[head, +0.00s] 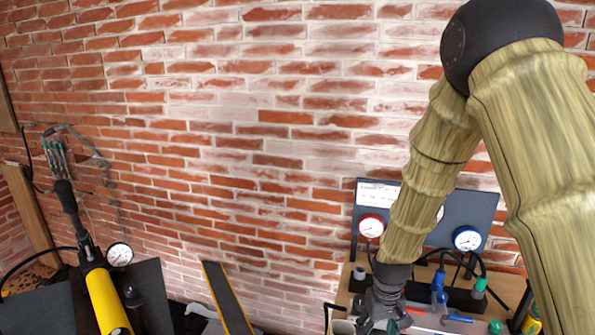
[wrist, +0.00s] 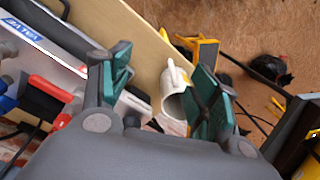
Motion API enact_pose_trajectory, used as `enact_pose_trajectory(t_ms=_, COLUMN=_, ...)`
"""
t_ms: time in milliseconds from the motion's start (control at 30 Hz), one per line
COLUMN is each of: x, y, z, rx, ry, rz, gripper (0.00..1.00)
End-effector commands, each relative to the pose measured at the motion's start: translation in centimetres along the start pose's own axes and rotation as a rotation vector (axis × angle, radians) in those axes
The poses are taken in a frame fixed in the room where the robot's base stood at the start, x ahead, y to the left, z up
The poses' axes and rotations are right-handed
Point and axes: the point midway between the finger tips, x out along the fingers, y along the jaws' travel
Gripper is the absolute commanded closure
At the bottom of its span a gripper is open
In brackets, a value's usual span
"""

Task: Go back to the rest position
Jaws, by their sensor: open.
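My gripper (head: 379,312) hangs at the lower end of my arm, low in the head view, over the front of a wooden bench. In the wrist view my gripper (wrist: 163,90) shows two green-padded fingers spread apart with nothing held between them. A white mug (wrist: 175,84) shows beyond the fingers, partly hidden by the right finger. I cannot tell how far below the fingers the mug is.
The bench (wrist: 105,22) carries a dark panel with a red-rimmed gauge (head: 371,226) and a blue-rimmed gauge (head: 467,238), plus several small tools. A yellow cylinder (head: 105,300) with a gauge stands at left. A brick wall (head: 250,130) fills the back.

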Motion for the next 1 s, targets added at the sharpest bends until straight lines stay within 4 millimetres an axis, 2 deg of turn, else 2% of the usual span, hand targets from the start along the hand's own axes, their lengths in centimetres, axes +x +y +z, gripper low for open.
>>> enact_pose_trajectory(t_ms=267, x=6.8, y=-0.1, z=4.2, rx=0.027, ry=-0.009, rz=0.0, gripper=0.38)
enact_pose_trajectory(t_ms=367, x=10.3, y=-0.2, z=6.9, rx=0.042, ry=-0.011, rz=0.0, gripper=0.38)
enact_pose_trajectory(t_ms=500, x=15.1, y=-0.4, z=11.6, rx=0.068, ry=-0.011, rz=0.001, gripper=0.38)
enact_pose_trajectory(t_ms=700, x=20.6, y=-0.9, z=18.7, rx=0.106, ry=-0.011, rz=0.003, gripper=0.38)
enact_pose_trajectory(t_ms=900, x=24.3, y=-1.6, z=26.1, rx=0.144, ry=-0.01, rz=0.004, gripper=0.38)
enact_pose_trajectory(t_ms=1000, x=25.3, y=-1.9, z=29.3, rx=0.161, ry=-0.008, rz=0.004, gripper=0.38)
